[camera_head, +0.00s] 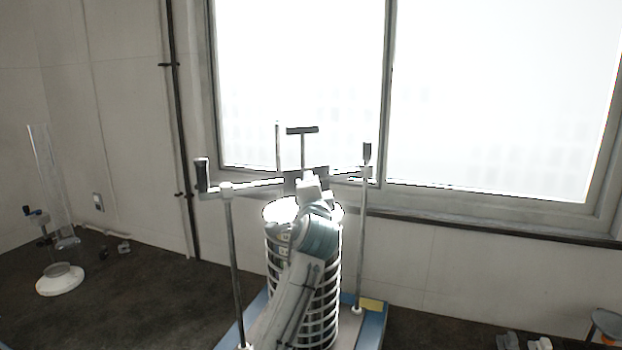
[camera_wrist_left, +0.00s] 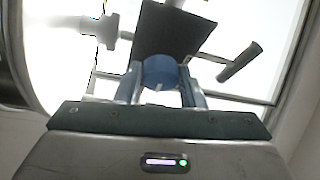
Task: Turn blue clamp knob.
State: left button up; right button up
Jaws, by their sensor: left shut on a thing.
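The sieve shaker has a stack of ringed metal sieves (camera_head: 334,285) on a blue base (camera_head: 373,331), with upright rods (camera_head: 236,270) beside it and a clamp bar (camera_head: 256,186) across the top. My left arm rises in front of the stack, and my left gripper (camera_head: 309,184) is at the middle of the clamp bar. In the left wrist view, the blue clamp knob (camera_wrist_left: 160,71) sits between the fingers of my left gripper (camera_wrist_left: 159,80), which are shut on it. A dark block (camera_wrist_left: 172,30) is just beyond the knob. The arm hides the knob in the head view. My right gripper is not seen.
Dark-gripped handles stand at the left (camera_head: 202,175) and right (camera_head: 367,151) of the clamp bar, with a T-handle (camera_head: 302,131) behind. A clear cylinder on a white base (camera_head: 60,283) stands far left. Small items (camera_head: 508,341) lie at the lower right. A window is behind.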

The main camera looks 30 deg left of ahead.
pick_arm(q)
jog(key=shift+r+m, duration=0.1)
jog(key=shift+m, duration=0.4)
jog(key=o, duration=1)
